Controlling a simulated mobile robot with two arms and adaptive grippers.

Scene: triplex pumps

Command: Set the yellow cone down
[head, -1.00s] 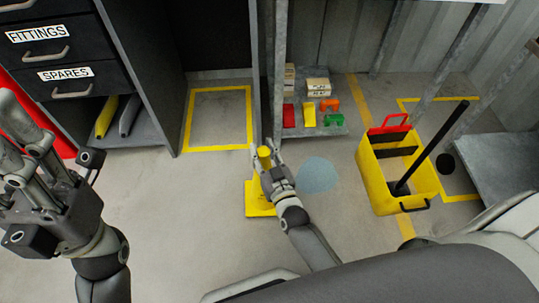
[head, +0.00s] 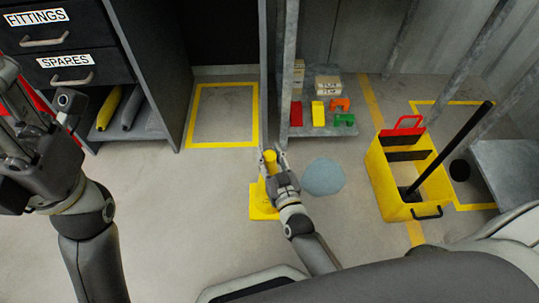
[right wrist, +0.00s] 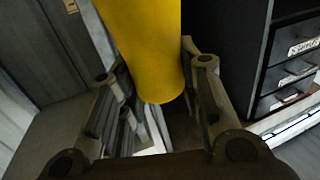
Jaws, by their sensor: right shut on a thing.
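The yellow cone (head: 262,200) is upright, with its square base low near the floor; I cannot tell whether the base touches the floor. My right gripper (head: 272,166) is shut on the cone's upper part and hides some of its right side. In the right wrist view the cone (right wrist: 145,50) fills the space between the fingers of the right gripper (right wrist: 155,88). My left gripper (head: 42,112) is raised at the left edge, close to the camera, away from the cone; its fingertips are partly cut off and their opening is unclear.
A yellow-outlined floor square (head: 223,146) lies empty behind the cone. A grey post and shelf (head: 318,129) with small coloured parts stand close behind. A blue-grey puddle (head: 323,177) is right of the gripper. A yellow mop bucket (head: 392,193) stands further right. Drawers (head: 65,65) are left.

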